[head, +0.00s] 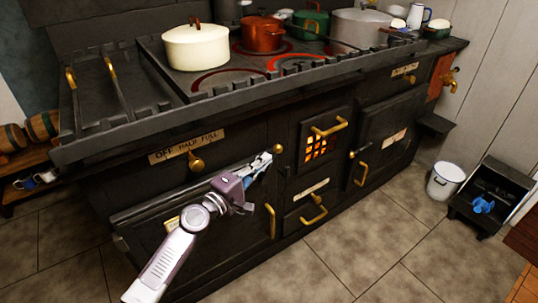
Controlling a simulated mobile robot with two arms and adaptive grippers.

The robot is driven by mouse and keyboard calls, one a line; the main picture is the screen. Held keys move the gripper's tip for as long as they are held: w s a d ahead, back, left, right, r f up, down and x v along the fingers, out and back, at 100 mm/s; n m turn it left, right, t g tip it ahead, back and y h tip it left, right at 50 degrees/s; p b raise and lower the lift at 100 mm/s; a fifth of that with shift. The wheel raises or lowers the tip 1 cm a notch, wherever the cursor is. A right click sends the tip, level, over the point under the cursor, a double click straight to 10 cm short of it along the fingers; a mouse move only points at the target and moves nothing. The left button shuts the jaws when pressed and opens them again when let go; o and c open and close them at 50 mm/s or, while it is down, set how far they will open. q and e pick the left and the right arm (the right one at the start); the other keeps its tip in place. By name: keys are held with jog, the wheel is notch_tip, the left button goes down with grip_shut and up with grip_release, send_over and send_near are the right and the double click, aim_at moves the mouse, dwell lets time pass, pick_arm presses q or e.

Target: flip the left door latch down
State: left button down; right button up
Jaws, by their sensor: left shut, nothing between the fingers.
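The left oven door (150,238) is a dark panel low on the front of the black stove, with a vertical brass handle (271,221) at its right side. A small brass knob (277,149), which looks like the end of the left door latch, shows just above and right of my left gripper (268,160). My left gripper is shut and empty, its fingertips close to the knob. I cannot tell whether they touch. The rest of the latch is hidden or too small to make out. My right gripper is not in view.
The stove top holds a cream pot (195,47), a red pot (262,34) and a grey pot (358,27) near glowing rings. A right oven door (390,130) and a small grate door (323,140) are beside the left door. The tiled floor in front is clear.

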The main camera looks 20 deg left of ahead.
pick_arm(q)
jog(key=shift+x, duration=1.4)
